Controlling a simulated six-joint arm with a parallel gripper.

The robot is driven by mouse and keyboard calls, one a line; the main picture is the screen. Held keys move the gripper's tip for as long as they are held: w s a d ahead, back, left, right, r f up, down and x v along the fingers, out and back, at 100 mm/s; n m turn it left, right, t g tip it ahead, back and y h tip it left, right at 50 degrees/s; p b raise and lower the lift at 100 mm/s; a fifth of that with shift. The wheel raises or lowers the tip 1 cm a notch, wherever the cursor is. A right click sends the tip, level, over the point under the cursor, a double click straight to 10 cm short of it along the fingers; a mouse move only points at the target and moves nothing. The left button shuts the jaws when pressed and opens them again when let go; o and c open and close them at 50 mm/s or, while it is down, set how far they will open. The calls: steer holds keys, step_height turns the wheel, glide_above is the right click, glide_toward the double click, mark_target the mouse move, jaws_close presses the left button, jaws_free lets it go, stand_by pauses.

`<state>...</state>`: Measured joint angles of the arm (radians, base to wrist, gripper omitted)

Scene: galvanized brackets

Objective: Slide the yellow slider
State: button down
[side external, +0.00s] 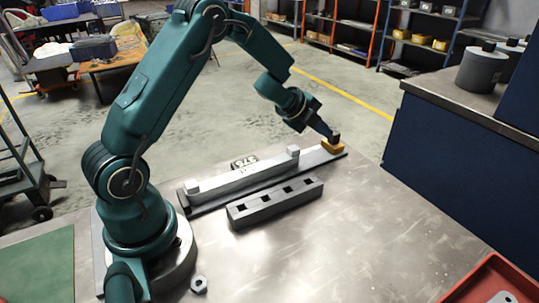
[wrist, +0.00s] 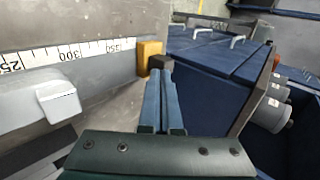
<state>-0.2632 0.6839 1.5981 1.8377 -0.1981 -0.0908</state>
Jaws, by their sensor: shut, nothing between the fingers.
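The yellow slider (side external: 332,147) sits at the far right end of a long dark rail (side external: 210,203) on the metal table. In the wrist view the yellow slider (wrist: 149,52) shows just past the high end of a white ruler scale (wrist: 90,50), beyond the 350 mark. My gripper (side external: 333,138) is shut and empty, with its tips right at the slider. In the wrist view the gripper tips (wrist: 160,63) overlap the slider's right edge; I cannot tell whether they touch it.
A light grey bar with raised end blocks (side external: 245,174) lies along the rail. A dark block with square holes (side external: 275,205) lies in front. A hex nut (side external: 199,284) is near my base, and a red tray (side external: 490,275) at the lower right. The right middle table is clear.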

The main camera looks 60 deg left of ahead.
steer(key=s+d+r+n+t+y, duration=0.2)
steer(key=s+r+n, duration=0.35)
steer(key=r, duration=0.45)
steer(key=s+d+r+n+t+y, duration=0.2)
steer(key=s+r+n, duration=0.2)
steer(key=s+r, duration=0.45)
steer(key=s+d+f+n+g+h, duration=0.2)
steer(key=s+d+f+n+g, duration=0.2)
steer(key=s, duration=0.3)
steer(key=s+d+f+n+g+h, duration=0.2)
steer(key=s+d+f+n+g, duration=0.1)
steer(key=s, duration=0.4)
steer(key=shift+s+d+f+n+g, duration=0.25)
steer(key=shift+d+f+n+g, duration=0.25)
steer(key=shift+d+n, duration=0.35)
